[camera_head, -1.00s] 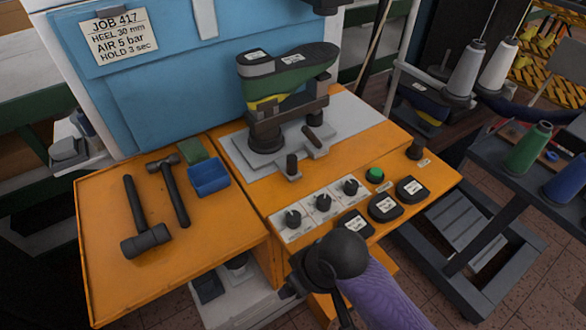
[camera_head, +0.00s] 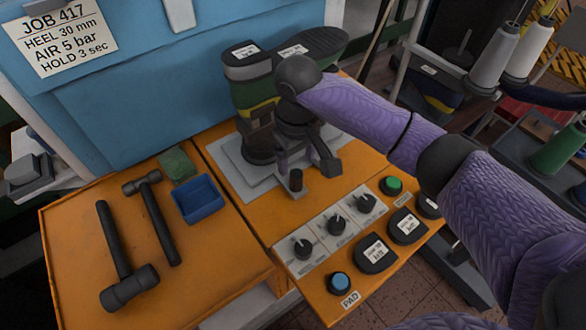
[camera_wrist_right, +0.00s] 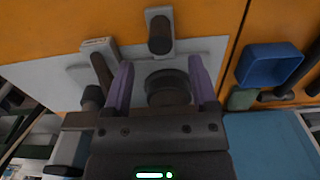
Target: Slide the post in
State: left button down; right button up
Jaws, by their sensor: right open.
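The task's post is not marked. A short black stub (camera_head: 296,181) stands upright on a grey foot at the front of the grey plate; it also shows in the right wrist view (camera_wrist_right: 160,34). Behind it a thicker round black post (camera_wrist_right: 168,90) stands under the green shoe last (camera_head: 255,92). My right gripper (camera_wrist_right: 160,62) is open, with its purple fingers either side of the space in front of the thick post; nothing is visibly held. In the head view my forearm and hand hide part of the post and last. My left gripper is not in view.
A brown-handled lever (camera_wrist_right: 101,70) lies left of the fingers in the wrist view. The knob panel (camera_head: 332,230), green button (camera_head: 391,185) and blue pad button (camera_head: 340,283) are in front. A blue bin (camera_head: 200,199) and hammers (camera_head: 125,260) lie left.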

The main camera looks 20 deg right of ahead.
aim_at(296, 173)
notch_tip(296, 173, down, 6)
jog(key=shift+b, duration=0.9)
jog(key=shift+f, duration=0.25)
jog(key=shift+c, duration=1)
grip_shut()
